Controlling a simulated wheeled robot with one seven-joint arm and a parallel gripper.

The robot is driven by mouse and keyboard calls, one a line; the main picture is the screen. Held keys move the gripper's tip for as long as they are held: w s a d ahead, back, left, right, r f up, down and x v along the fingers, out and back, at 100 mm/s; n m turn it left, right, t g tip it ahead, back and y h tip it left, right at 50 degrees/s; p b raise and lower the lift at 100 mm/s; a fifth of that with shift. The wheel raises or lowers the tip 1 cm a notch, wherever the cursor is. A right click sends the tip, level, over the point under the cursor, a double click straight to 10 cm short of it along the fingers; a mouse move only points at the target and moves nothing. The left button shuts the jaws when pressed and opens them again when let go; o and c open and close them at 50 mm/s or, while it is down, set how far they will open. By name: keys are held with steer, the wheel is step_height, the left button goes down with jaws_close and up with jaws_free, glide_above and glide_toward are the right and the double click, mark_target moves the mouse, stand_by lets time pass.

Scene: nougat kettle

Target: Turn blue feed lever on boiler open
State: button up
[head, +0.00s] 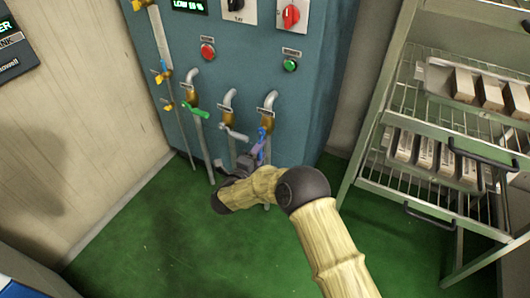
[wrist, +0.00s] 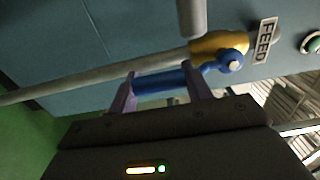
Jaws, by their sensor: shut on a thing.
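The boiler (head: 300,90) is a blue-grey cabinet with valves and pipes on its front. The blue feed lever (head: 262,138) hangs down along the rightmost pipe in the head view, below its brass valve. In the wrist view the blue lever (wrist: 160,82) lies along the grey pipe, beside the brass valve body (wrist: 218,44) and a FEED label (wrist: 265,40). My gripper (wrist: 160,88) has its two purple fingers at the lever's handle, shut on it. In the head view my gripper (head: 250,157) is at the lever's lower part, partly hidden by my arm.
A green lever (head: 197,112) and a grey lever (head: 234,133) sit on the neighbouring valves to the left. Red (head: 207,51) and green (head: 290,65) buttons are above. A wire rack (head: 450,130) with boxes stands at the right. The green floor (head: 150,240) in front is clear.

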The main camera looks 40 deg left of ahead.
steer(key=shift+w+r, duration=0.15)
steer(key=o, duration=1.4)
steer(key=p+v, duration=0.6)
steer(key=v, duration=1.1)
steer(key=shift+s, duration=0.3)
steer(key=shift+s, duration=0.1)
